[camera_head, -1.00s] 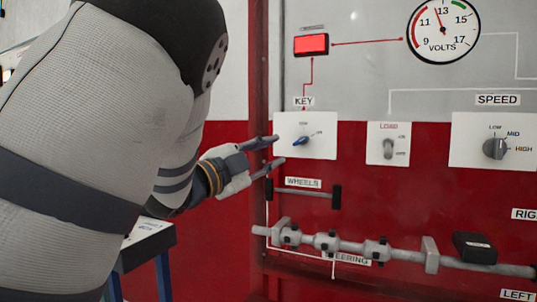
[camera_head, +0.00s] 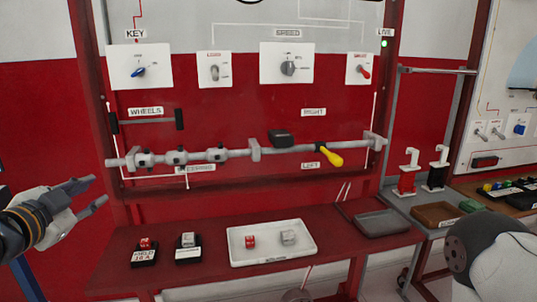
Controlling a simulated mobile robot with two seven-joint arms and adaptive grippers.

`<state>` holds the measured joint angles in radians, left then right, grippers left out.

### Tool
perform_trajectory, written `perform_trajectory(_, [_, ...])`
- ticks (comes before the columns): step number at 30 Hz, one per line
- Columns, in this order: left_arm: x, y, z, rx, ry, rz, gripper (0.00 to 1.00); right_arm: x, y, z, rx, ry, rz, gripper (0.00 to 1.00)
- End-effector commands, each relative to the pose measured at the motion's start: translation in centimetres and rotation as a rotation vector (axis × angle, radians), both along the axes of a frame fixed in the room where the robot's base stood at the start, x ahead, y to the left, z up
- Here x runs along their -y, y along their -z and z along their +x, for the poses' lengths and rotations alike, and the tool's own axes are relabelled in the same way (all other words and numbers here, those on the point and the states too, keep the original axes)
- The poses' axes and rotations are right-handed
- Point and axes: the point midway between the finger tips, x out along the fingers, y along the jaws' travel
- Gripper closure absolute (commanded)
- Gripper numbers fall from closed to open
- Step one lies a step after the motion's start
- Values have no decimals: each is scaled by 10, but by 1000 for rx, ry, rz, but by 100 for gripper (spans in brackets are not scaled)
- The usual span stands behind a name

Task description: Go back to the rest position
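My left gripper (camera_head: 92,196) is at the left edge of the head view, in front of and left of the red trainer panel (camera_head: 240,110). Its two fingers are spread apart with nothing between them. It is clear of the blue key switch (camera_head: 139,72), which sits on a white plate at the panel's upper left. My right arm shows only as a rounded light grey link at the lower right; the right gripper is out of the picture.
A steering bar (camera_head: 200,156) with a yellow handle (camera_head: 322,154) crosses the panel. Below, a red shelf (camera_head: 215,228) holds a white tray (camera_head: 270,258) with red and grey cubes, plus an empty grey tray (camera_head: 381,223). Bins and another trainer stand at the right.

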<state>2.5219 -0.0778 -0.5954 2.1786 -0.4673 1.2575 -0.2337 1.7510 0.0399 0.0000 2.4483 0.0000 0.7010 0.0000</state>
Motion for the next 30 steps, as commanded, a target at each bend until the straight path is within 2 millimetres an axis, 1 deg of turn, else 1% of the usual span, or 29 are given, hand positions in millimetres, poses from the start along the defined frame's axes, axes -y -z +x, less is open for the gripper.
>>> perform_trajectory(1, [4,44,-10,-94,-34,-55,72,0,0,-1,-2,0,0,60])
perform_trajectory(2, [7,69,-17,-151,-57,-90,72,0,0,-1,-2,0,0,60])
perform_trajectory(3, [12,105,-30,-233,-92,-137,72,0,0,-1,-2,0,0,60])
perform_trajectory(5, [21,157,-56,-361,-150,-205,72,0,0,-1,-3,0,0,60])
perform_trajectory(6, [29,190,-77,-451,-190,-249,72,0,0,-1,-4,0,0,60])
perform_trajectory(8, [40,236,-114,-586,-257,-310,72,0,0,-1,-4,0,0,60])
perform_trajectory(9, [50,264,-142,-677,-302,-348,72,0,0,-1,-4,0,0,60])
perform_trajectory(11, [64,300,-188,-815,-374,-399,72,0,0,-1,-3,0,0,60])
perform_trajectory(12, [74,320,-221,-908,-424,-431,72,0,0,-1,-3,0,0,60])
perform_trajectory(13, [82,332,-245,-975,-461,-451,72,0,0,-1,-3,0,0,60])
perform_trajectory(14, [90,342,-269,-1039,-498,-470,72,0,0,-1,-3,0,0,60])
perform_trajectory(15, [100,352,-300,-1118,-544,-491,72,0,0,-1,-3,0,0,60])
perform_trajectory(18, [121,365,-362,-1279,-641,-526,72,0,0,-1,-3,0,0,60])
perform_trajectory(21, [133,367,-398,-1374,-700,-541,72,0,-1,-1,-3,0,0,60])
perform_trajectory(24, [138,367,-411,-1408,-721,-548,72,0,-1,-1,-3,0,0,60])
perform_trajectory(30, [138,367,-411,-1408,-721,-548,72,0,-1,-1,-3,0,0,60])
